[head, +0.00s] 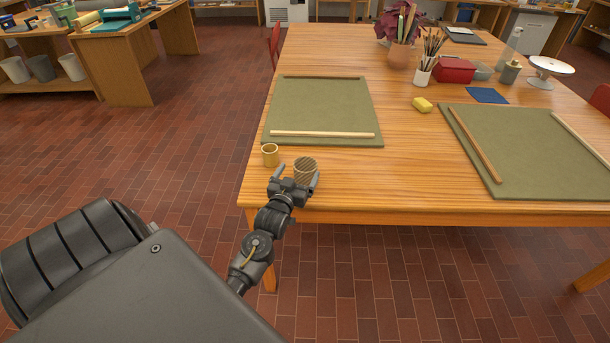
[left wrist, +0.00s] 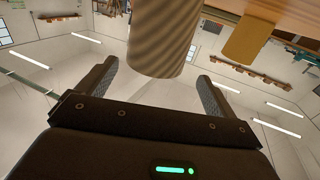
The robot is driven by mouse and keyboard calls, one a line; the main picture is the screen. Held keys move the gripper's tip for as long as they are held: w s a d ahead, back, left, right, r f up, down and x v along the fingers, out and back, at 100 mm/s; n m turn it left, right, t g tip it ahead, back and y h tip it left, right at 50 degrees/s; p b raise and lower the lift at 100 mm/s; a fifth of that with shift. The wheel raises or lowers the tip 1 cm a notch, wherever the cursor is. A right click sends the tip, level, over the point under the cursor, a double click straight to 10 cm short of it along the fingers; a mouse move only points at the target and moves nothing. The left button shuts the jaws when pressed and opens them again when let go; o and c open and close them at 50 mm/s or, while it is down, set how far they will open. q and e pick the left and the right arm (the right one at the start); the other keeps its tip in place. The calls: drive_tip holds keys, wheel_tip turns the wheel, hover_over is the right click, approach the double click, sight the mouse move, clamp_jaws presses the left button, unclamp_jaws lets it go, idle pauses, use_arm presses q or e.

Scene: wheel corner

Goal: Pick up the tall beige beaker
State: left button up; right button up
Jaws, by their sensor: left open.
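The tall beige beaker (head: 306,165), with slanted brown stripes, stands upright near the table's front left corner. My left gripper (head: 296,183) is at its near side and hides its lower part. The left wrist view, where the table is at the top, shows the beaker (left wrist: 160,36) centred between the two open fingers (left wrist: 157,75) at about tip level. A gap shows on each side of it. I cannot tell how far it reaches between the fingers. My right gripper is not in view.
A small yellow cup (head: 270,155) stands just left of the beaker and also shows in the left wrist view (left wrist: 246,40). Behind them lies a green mat (head: 320,108) with wooden strips. A second mat (head: 540,165) lies right. The table front between is bare.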

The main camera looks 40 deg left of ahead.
sight(305, 165)
use_arm(q)
drive_tip(key=shift+w+r, duration=0.15)
drive_tip(key=shift+w, duration=0.3)
drive_tip(key=x, duration=0.2)
drive_tip(key=p+x, duration=0.1)
drive_tip(key=x, duration=0.1)
drive_tip(key=shift+w+d+f, duration=0.15)
drive_tip(key=shift+w+f, duration=0.05)
drive_tip(key=shift+w, duration=0.05)
drive_tip(key=c, duration=1.2)
